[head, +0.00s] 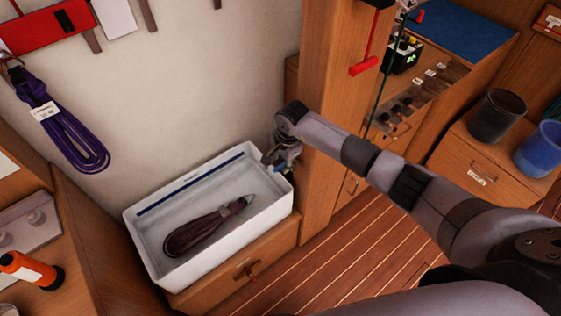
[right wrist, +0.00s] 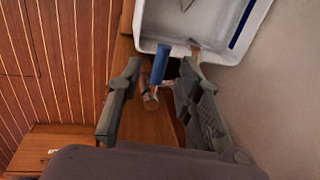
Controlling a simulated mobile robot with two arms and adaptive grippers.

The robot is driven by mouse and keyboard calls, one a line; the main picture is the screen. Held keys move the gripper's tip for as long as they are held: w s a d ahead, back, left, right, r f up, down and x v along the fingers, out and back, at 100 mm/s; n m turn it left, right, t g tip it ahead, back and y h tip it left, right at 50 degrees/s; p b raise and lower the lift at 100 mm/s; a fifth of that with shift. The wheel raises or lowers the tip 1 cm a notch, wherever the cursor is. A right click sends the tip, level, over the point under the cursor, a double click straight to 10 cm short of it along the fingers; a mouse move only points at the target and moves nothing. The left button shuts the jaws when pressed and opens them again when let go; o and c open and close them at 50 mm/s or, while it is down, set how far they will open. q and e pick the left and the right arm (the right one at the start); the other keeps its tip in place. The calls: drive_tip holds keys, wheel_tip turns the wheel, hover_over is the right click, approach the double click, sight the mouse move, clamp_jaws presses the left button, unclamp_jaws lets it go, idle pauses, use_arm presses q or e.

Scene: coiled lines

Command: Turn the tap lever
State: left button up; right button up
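The tap lever (right wrist: 160,64) is a blue handle beside the near edge of the white tray, in the right wrist view. A coppery tap body (right wrist: 150,101) shows below it. My right gripper (right wrist: 161,72) is open, with one finger on each side of the lever and visible gaps to both. In the head view my right gripper (head: 284,158) is at the tray's right end, by the wooden post. The tap is mostly hidden there behind the gripper. My left gripper is not in view.
The white tray (head: 150,247) holds a coiled dark line (head: 205,230) and stands on a wooden cabinet (head: 225,287). A wooden post (head: 325,110) rises close to my right wrist. A purple coil (head: 62,130) hangs on the wall. An orange flashlight (head: 28,268) lies at the left.

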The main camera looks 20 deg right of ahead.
drive_tip(key=shift+w+f, duration=0.15)
drive_tip(key=shift+f, duration=0.75)
drive_tip(key=shift+c, duration=0.2)
clamp_jaws()
